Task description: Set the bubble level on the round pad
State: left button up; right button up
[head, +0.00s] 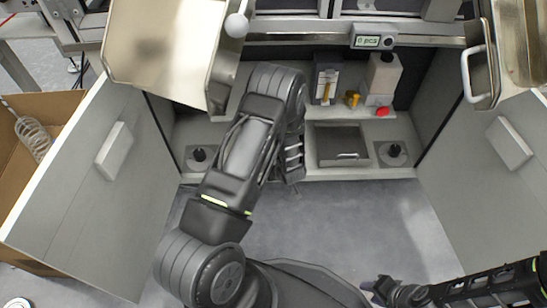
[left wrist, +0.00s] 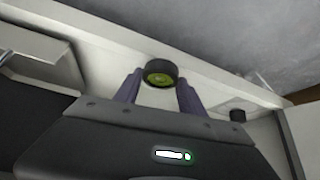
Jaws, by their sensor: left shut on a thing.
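The bubble level (left wrist: 160,73) is a short black round puck with a yellow-green face. In the left wrist view it sits between the two purple fingertips of my left gripper (left wrist: 160,82), which is shut on it. A pale ledge lies behind it; I cannot tell whether the level touches it. In the head view the level is hidden and my left arm covers the middle of the bench. I cannot pick out the round pad in either view. My right gripper (head: 384,289) is low at the bottom right, away from the bench, and its opening is unclear.
Black knobs on grey plates stand at the left (head: 199,155) and right (head: 393,150) of the bench. A dark tray (head: 340,145), a white bottle (head: 383,78) and a red piece (head: 382,112) are right of my left arm. White panels flank the bench.

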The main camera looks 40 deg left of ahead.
pick_arm(q)
jog(key=w+a, duration=0.2)
jog(key=a, duration=0.1)
jog(key=w+a+b, duration=0.1)
jog(key=w+a, duration=0.1)
jog(key=w, duration=0.1)
jog(key=shift+w+a+f+b, duration=0.1)
jog(key=shift+a+b, duration=0.2)
jog(key=shift+a, duration=0.1)
jog(key=shift+w+a, duration=0.15)
jog(key=shift+a, duration=0.05)
jog(key=shift+w, duration=0.1)
jog(key=shift+w+a, duration=0.25)
jog(key=shift+a, duration=0.05)
notch_tip(320, 180, down, 4)
jog(key=b, duration=0.2)
jog(key=shift+w+a+r+b, duration=0.15)
jog(key=shift+r+b, duration=0.1)
jog(key=shift+b, duration=0.15)
jog(key=shift+r, duration=0.1)
